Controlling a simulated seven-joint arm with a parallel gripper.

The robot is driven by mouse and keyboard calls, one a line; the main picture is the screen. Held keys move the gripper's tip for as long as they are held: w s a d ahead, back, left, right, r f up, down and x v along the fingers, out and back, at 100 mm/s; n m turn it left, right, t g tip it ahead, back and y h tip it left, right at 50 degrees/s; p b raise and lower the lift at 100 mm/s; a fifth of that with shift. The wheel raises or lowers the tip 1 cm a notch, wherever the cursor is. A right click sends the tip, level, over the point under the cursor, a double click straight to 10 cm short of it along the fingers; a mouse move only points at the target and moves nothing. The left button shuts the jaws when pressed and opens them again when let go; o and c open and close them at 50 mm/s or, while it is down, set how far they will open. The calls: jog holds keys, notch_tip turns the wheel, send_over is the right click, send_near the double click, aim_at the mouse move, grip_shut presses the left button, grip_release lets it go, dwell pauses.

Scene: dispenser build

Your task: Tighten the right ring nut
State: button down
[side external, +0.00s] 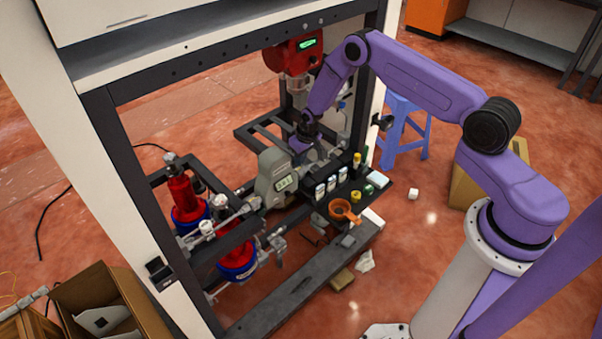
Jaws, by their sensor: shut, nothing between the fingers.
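My purple arm reaches through the dark frame. My gripper (303,158) points down behind the grey meter body (277,178) and below the red-headed unit (292,55) with its green display. Its fingers are small and partly hidden, and they appear shut and empty. I cannot make out the right ring nut; it is too small or hidden by my gripper and the parts around it. I cannot tell whether the fingertips touch any fitting.
A black tray (378,190) holds small bottles and an orange funnel (343,209) in front of the meter. Red and blue cylinders (184,199) with pipework stand at left. The dark frame post (143,180) and top beam bound the space. A blue stool (405,125) stands behind.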

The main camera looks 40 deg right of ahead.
jog(key=shift+w+v, duration=0.2)
jog(key=shift+v, duration=0.55)
jog(key=shift+w+v, duration=0.15)
jog(key=shift+v, duration=0.55)
jog(key=shift+w+v, duration=0.2)
jog(key=shift+v, duration=0.55)
jog(key=shift+r, duration=0.1)
